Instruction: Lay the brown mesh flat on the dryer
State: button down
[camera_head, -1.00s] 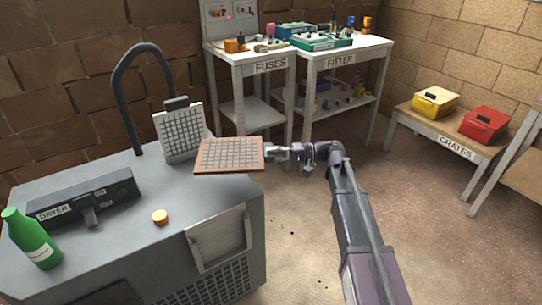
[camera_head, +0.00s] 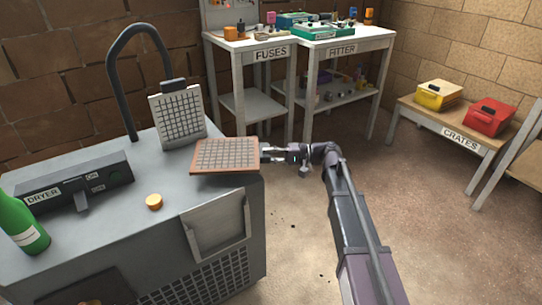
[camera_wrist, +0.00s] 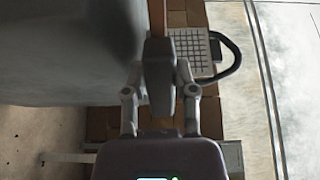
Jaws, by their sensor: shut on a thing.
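The brown mesh (camera_head: 226,154) is a flat, brown-framed grid in the head view, roughly level over the right back part of the dryer (camera_head: 115,240). Whether it touches the dryer top, I cannot tell. My gripper (camera_head: 268,153) is at its right side, shut on its grey handle. In the wrist view my gripper (camera_wrist: 158,70) has its fingers on both sides of that dark handle, and the brown mesh (camera_wrist: 156,18) shows edge-on as a thin strip. The dryer is a grey cabinet with a labelled control box on top.
A white mesh panel (camera_head: 177,117) stands upright on the dryer behind the brown mesh. A black hoop (camera_head: 112,70), an orange knob (camera_head: 154,202) and a green bottle (camera_head: 20,225) are also on the dryer. Fuses and fitter tables (camera_head: 335,52) stand behind. Floor to the right is open.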

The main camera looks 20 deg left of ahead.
jog(key=shift+s+a+f+b, duration=0.1)
jog(key=shift+a+f+b, duration=0.05)
jog(key=shift+f+b, duration=0.4)
jog(key=shift+a+f+b, duration=0.1)
jog(key=shift+f+b, duration=0.2)
jog(key=shift+f, duration=0.3)
jog(key=shift+f+b, duration=0.6)
jog(key=shift+c, duration=1.7)
grip_release()
jog(key=shift+d, duration=0.15)
jog(key=v, duration=1.2)
